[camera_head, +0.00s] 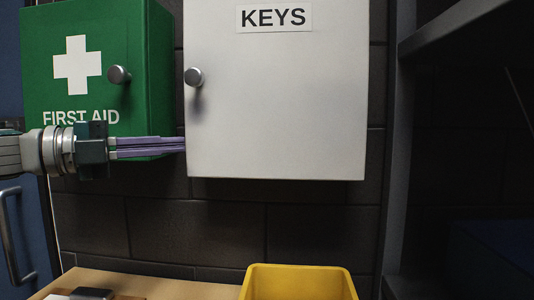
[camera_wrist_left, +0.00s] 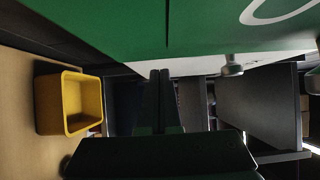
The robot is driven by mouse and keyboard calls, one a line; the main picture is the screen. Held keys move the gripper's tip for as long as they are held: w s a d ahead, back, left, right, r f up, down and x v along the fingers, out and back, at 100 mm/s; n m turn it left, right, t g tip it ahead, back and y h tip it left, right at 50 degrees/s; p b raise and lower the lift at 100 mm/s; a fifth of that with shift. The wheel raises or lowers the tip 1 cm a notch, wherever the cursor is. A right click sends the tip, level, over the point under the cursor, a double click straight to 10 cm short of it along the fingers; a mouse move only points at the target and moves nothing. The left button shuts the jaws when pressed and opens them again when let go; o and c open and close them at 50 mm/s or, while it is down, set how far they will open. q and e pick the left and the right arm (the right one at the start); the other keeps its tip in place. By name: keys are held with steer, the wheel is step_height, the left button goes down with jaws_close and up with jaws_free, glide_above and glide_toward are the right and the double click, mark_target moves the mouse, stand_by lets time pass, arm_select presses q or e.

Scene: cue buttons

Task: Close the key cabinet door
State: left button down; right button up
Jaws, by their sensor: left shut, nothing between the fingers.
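The white key cabinet door (camera_head: 277,110) faces me in the head view, with a "KEYS" label at the top and a round metal knob (camera_head: 194,77) near its left edge. I cannot tell whether it stands ajar. My left gripper (camera_head: 184,145) comes in from the left, shut and empty. Its fingertips are at the door's lower left edge, below the knob; I cannot tell whether they touch it. In the left wrist view the shut fingers (camera_wrist_left: 160,85) point toward a pale strip of the white cabinet (camera_wrist_left: 190,65). My right gripper is not in view.
The green first aid cabinet (camera_head: 65,95), with its own knob (camera_head: 119,75), hangs left of the key cabinet, behind my left gripper. A yellow bin (camera_head: 298,283) stands on the wooden surface (camera_head: 160,286) below. A dark shelf frame (camera_head: 398,150) stands at the right.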

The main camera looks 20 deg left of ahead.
arm_select(q)
steer(key=b+v, duration=0.1)
steer(key=v, duration=0.8)
steer(key=shift+s+a+b, duration=0.2)
steer(key=shift+s+b, duration=0.05)
steer(key=shift+b, duration=0.15)
steer(key=d+f+n+t+y+p, duration=0.1)
steer(key=d+f+n+y+p, duration=0.5)
steer(key=f+n+y, duration=0.65)
steer(key=s+d+f+n+g+h+p, duration=0.1)
steer(key=s+d+f+n+g, duration=0.2)
steer(key=s+d+n+g, duration=0.5)
steer(key=s+d+f+n+g+p, duration=0.25)
steer(key=s+d, duration=0.35)
steer(key=s, duration=0.5)
step_height(320, 180, up, 37)
steer(key=s+p, duration=0.2)
steer(key=p, duration=3.5)
steer(key=shift+s+d+r+n+g, duration=0.2)
steer(key=shift+d+n+g, duration=0.1)
steer(key=shift+n+g, duration=0.15)
